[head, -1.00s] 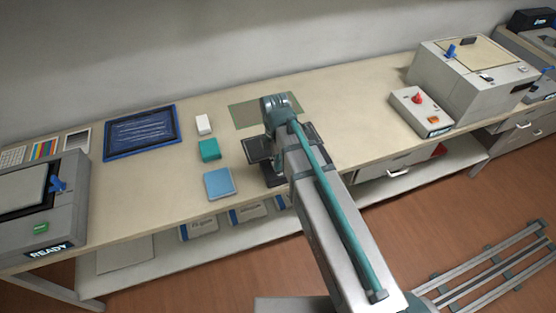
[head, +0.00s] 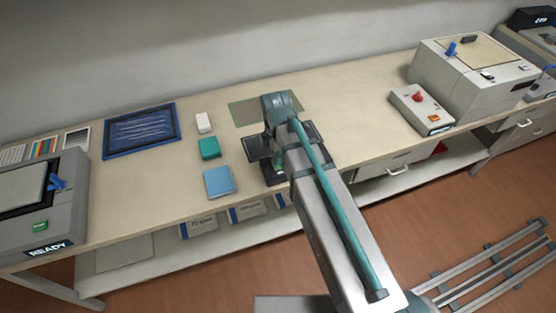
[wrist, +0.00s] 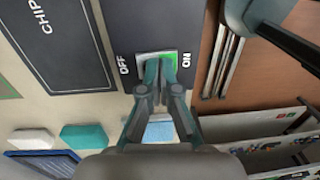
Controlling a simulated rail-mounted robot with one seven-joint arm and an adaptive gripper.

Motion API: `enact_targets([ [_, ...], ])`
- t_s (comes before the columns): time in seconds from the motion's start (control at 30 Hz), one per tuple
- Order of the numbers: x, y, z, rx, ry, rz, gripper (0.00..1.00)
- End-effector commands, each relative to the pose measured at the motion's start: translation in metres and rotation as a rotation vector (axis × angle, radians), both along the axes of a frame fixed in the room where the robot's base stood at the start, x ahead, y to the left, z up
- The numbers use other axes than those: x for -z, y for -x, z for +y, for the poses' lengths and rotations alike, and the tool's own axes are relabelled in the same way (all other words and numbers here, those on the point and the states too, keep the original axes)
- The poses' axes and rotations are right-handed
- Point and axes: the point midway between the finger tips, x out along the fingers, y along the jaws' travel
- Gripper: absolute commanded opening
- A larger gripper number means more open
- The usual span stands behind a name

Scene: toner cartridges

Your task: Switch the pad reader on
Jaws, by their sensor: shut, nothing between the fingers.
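The dark pad reader (head: 257,148) stands near the bench's front edge, partly hidden behind my arm in the head view. In the wrist view its black pad (wrist: 65,45), lettered "CHIP" with the rest cut off, fills the upper left. Beside the pad is a grey switch plate (wrist: 136,60) marked OFF at left and ON at right, with a green face (wrist: 168,56) showing between the marks. My gripper (wrist: 160,68) is shut and empty, its fingertips over the switch near the green face. The fingertips hide part of the switch; I cannot tell whether they touch it.
A blue block (head: 219,182), a teal block (head: 209,148) and a white block (head: 204,123) stand left of the reader. A blue-framed board (head: 141,130) lies farther left. A box with a red knob (head: 417,97) stands at right.

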Motion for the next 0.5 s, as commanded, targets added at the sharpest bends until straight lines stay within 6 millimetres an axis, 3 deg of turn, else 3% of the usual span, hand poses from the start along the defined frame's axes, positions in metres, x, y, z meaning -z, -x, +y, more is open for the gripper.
enact_targets([
  [0.5,-0.0051,-0.0023,0.0008,0.0,0.0,0.0,0.0],
])
